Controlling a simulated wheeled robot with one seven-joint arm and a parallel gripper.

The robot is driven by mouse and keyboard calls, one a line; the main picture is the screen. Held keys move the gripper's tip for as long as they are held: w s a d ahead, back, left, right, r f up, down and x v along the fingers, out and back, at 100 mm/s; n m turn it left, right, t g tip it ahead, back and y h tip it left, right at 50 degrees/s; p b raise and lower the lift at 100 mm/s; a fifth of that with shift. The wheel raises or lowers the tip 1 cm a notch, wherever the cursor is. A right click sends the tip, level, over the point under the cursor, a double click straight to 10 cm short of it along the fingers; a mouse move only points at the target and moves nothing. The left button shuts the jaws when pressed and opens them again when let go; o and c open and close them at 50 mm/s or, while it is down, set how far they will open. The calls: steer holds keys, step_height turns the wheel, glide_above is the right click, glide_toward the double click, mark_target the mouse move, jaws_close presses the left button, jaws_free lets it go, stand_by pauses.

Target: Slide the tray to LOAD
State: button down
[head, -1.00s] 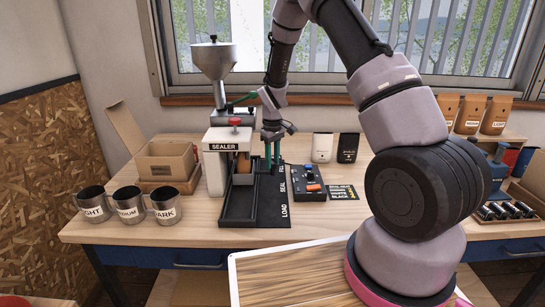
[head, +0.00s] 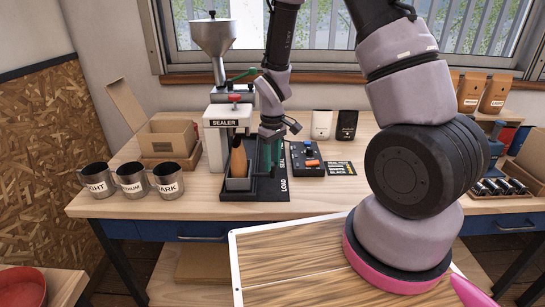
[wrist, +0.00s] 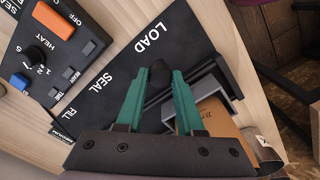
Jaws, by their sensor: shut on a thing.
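The grey tray (head: 237,184) sits at the front end of the black slide base (head: 272,190), beside the LOAD label, and holds a brown bag (head: 239,157) upright. In the wrist view the tray (wrist: 228,83) and bag (wrist: 216,118) show to the right of the fingers. My gripper (head: 270,158) is at the tray's right side. Its teal fingers (wrist: 160,72) are shut on a dark knob (wrist: 160,77) near LOAD, which appears to be the tray's handle. SEAL and FILL lie farther back along the base.
The sealer (head: 217,135) with its hopper stands behind and left of the tray. A control box (head: 306,159) is right of the base. Three labelled mugs (head: 131,180) stand at the left front, and an open carton (head: 168,140) behind them. Black and white pouches stand behind the control box.

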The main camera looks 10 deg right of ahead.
steer(key=shift+s+a, duration=0.1)
steer(key=shift+s, duration=0.55)
steer(key=c, duration=0.5)
jaws_free()
steer(key=shift+s, duration=0.1)
steer(key=shift+r, duration=0.15)
step_height(320, 180, up, 10)
steer(key=shift+r, duration=0.25)
